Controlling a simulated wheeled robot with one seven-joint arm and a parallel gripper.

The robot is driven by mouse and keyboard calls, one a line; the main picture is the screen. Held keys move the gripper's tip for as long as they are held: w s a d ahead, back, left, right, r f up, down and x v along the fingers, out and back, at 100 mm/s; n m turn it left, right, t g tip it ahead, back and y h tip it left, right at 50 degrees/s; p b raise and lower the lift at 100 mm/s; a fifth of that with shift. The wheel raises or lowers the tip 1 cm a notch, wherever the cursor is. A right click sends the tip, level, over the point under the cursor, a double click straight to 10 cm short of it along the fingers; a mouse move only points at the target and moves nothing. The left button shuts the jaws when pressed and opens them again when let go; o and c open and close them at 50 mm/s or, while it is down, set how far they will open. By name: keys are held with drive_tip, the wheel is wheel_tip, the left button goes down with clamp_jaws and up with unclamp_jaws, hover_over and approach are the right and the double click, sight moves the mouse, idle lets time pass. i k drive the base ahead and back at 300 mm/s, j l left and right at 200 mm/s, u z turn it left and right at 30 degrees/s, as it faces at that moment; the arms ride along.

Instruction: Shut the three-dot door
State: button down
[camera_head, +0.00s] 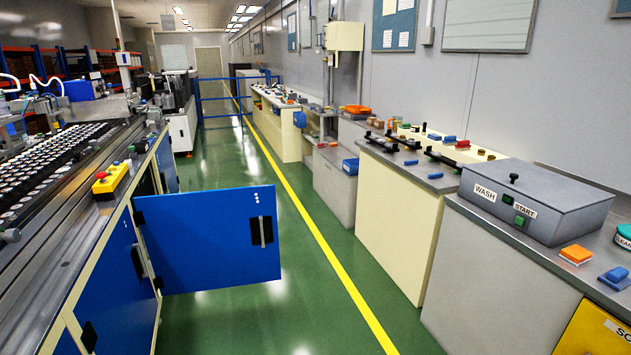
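The three-dot door (205,240) is a blue panel with three small white dots near its upper right corner. It stands open, swung out from the left bench cabinet (128,240) across part of the aisle. Its left edge is at the cabinet front. A black handle (261,231) sits near its free right edge, on the face toward me. The cabinet opening behind the panel is mostly hidden. My gripper is not in view.
Another blue door (167,162) shows farther along the left bench. A yellow box with a red button (110,180) sits on the bench top. Grey and cream cabinets (400,215) line the right. The green floor (300,290) between, with a yellow line, is clear.

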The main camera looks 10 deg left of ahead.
sight(195, 242)
drive_tip(key=i+j+u, duration=0.35)
drive_tip(key=i, duration=0.2)
drive_tip(key=i+j+u, duration=0.1)
drive_tip(key=i+u, duration=0.25)
drive_tip(key=i, duration=0.2)
drive_tip(key=i+u, duration=0.35)
drive_tip(key=i, duration=0.25)
drive_tip(key=i+j, duration=0.2)
drive_tip(key=i, duration=1.4)
drive_tip(key=l+z, duration=0.05)
drive_tip(key=l, duration=0.1)
